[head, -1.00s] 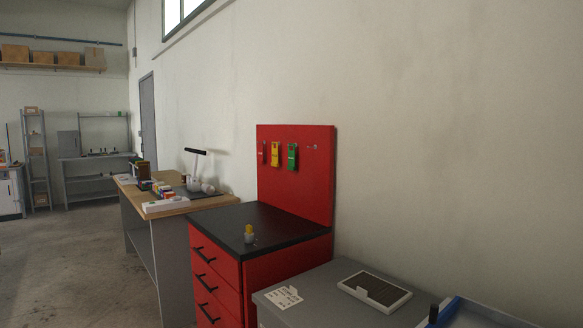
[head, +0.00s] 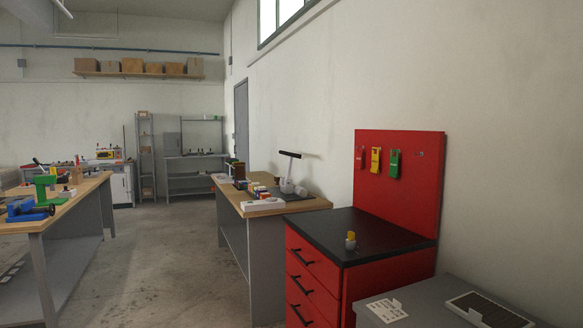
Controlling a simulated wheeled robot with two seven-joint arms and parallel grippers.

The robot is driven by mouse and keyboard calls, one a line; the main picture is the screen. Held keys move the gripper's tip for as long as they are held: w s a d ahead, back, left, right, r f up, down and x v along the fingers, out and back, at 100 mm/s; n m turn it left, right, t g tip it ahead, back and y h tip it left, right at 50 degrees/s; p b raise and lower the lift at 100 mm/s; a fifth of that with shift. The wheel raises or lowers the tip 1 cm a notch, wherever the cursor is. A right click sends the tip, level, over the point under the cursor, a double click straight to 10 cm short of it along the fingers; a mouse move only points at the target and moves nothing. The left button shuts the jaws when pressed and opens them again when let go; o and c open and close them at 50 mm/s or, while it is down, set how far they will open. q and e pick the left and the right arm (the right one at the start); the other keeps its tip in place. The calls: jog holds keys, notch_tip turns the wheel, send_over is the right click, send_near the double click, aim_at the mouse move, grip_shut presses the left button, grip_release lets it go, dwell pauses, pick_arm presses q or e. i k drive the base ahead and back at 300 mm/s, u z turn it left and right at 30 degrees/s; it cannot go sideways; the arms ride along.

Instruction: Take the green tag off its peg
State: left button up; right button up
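The green tag (head: 394,164) hangs on a peg on the red pegboard (head: 425,190), above the black top of a red drawer cabinet. A yellow tag (head: 376,160) and a red tag (head: 360,157) hang to its left. A bare peg (head: 418,154) shows to its right. Neither of my grippers is in view.
The red cabinet (head: 340,284) carries a small grey and yellow item (head: 351,241) on its black top. A grey surface (head: 430,300) stands at its right, a wooden workbench (head: 300,205) behind it, another bench (head: 75,200) at left. The concrete floor (head: 165,265) between is clear.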

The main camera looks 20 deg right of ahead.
aim_at(394, 169)
jog(key=u, duration=0.55)
jog(key=i, duration=1.2)
jog(key=z, duration=0.65)
jog(key=i, duration=1.05)
jog(key=z, duration=0.95)
